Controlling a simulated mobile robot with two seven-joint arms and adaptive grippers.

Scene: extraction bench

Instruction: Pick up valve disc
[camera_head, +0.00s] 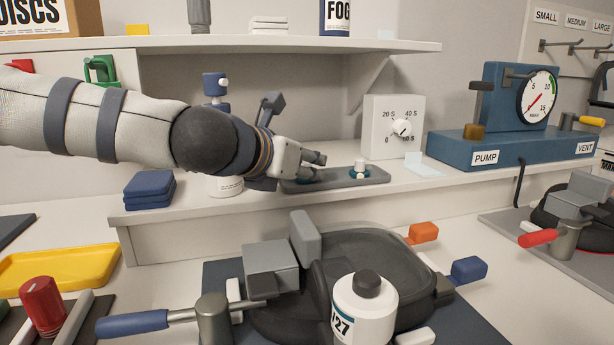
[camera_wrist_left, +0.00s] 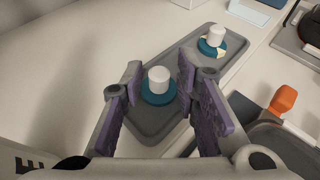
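Two teal valve discs with white knobs sit on a shallow grey tray (camera_head: 345,180) on the shelf. In the left wrist view the nearer disc (camera_wrist_left: 158,94) lies between the fingers of my left gripper (camera_wrist_left: 160,78), which is open with purple pads. The fingers stand on both sides of the knob; whether they touch it cannot be told. The farther disc (camera_wrist_left: 212,46), with a cream patch on it, sits at the tray's far end and shows in the head view (camera_head: 359,171). In the head view my left gripper (camera_head: 318,165) mostly hides the nearer disc. My right gripper is not in view.
A white timer box (camera_head: 394,127) and a blue pump (camera_head: 510,140) stand right of the tray. Blue pads (camera_head: 150,188) lie at the left. Below are a dark lidded vessel (camera_head: 375,262) and a white bottle (camera_head: 364,305). An upper shelf (camera_head: 230,42) runs overhead.

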